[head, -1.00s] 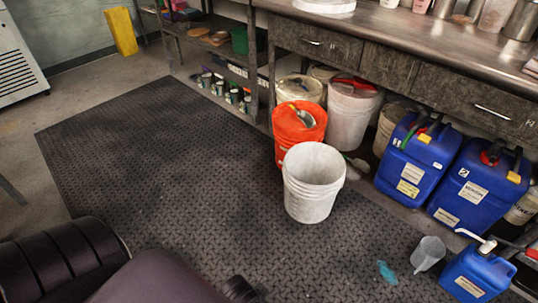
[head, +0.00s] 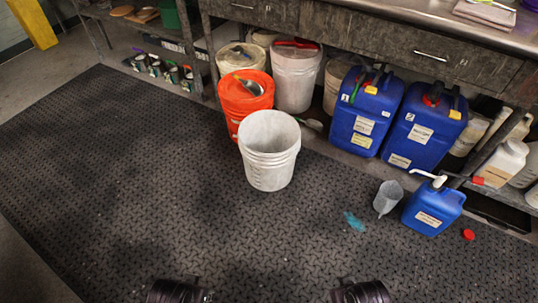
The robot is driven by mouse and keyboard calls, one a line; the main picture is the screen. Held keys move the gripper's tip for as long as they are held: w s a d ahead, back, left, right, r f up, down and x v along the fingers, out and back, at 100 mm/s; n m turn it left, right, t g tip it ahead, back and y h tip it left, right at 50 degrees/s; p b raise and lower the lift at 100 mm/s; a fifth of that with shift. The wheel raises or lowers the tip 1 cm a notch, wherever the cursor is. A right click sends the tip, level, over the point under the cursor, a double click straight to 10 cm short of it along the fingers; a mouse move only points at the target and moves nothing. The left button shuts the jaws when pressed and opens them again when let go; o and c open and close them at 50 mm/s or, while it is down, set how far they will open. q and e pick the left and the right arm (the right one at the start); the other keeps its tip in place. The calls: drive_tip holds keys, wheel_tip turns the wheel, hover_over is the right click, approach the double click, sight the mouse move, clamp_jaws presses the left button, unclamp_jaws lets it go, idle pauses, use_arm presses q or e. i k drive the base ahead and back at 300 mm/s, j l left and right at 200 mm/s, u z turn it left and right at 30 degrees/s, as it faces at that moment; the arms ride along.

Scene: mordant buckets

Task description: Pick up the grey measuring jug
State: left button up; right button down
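The grey measuring jug (head: 387,198) is a small translucent grey vessel on the dark mat, in the right half of the head view. It stands just left of a small blue canister with a white pump (head: 432,209). A teal spill (head: 354,221) lies on the mat to its left. Two dark rounded parts of mine show at the bottom edge, well apart from the jug. Neither of my grippers' fingers can be seen.
A white bucket (head: 269,150) stands on the mat, with an orange bucket (head: 245,98) behind it. Large blue canisters (head: 366,110) stand under the bench (head: 390,45). A red cap (head: 468,235) lies right of the small canister. The mat (head: 130,190) is clear in front and left.

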sight(390, 193)
drive_tip(key=z, duration=1.25)
drive_tip(key=u, duration=0.5)
drive_tip(key=i+l, duration=0.05)
